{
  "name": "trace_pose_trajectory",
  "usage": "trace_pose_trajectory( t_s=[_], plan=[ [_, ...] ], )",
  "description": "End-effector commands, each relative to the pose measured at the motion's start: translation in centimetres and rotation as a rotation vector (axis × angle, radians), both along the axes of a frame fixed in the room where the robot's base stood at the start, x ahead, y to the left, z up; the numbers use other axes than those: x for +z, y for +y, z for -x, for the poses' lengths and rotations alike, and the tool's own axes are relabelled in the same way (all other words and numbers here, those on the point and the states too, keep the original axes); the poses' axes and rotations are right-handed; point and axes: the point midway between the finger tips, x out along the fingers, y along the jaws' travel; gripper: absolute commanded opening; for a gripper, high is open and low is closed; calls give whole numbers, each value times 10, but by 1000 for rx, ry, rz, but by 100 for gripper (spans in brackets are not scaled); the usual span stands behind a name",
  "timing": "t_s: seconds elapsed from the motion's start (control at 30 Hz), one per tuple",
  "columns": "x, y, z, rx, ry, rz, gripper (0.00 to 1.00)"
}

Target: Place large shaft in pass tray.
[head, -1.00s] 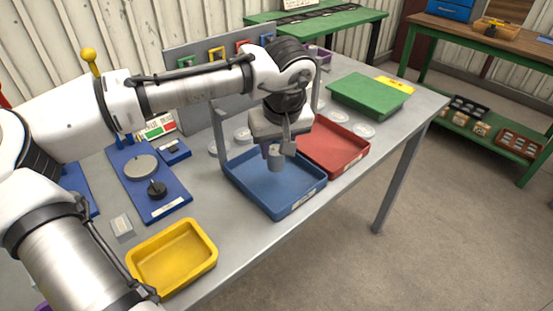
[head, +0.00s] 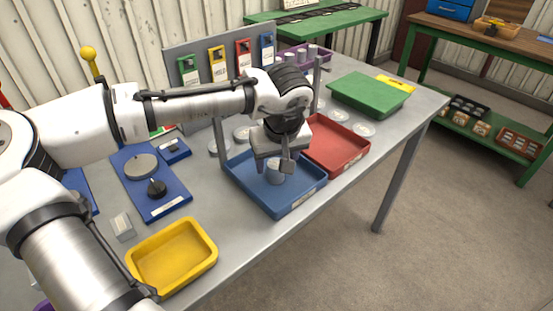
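A short grey cylinder, the large shaft (head: 274,175), is upright between the fingers of my gripper (head: 275,167). It is low inside the blue tray (head: 308,188), close to its floor; I cannot tell if it touches. My gripper points down and looks shut on the shaft, with one finger partly covering it. The red tray (head: 340,150) is empty and adjoins the blue one on the right. The yellow tray (head: 172,252) is empty at the table's front left. No tray is readably marked as pass.
A green tray or lid (head: 368,93) lies at the far right. A blue board (head: 150,180) with a disc and black knob lies left. A purple rack (head: 305,55) with several cylinders stands behind.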

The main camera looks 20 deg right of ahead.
Motion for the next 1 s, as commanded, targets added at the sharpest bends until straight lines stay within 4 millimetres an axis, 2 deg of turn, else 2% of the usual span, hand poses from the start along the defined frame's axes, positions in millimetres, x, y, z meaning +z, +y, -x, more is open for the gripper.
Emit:
trace_pose_trajectory(
  t_s=[0.27, 0.37, 0.7, 0.83, 1.0],
  plan=[
    [8, 0, 1, 1, -1, 0, 57],
    [23, 0, 5, 0, -2, 2, 57],
    [92, 1, 25, -1, -1, 1, 57],
    [109, 1, 29, 0, -1, 0, 57],
    [118, 1, 32, -1, 0, -1, 57]
  ],
)
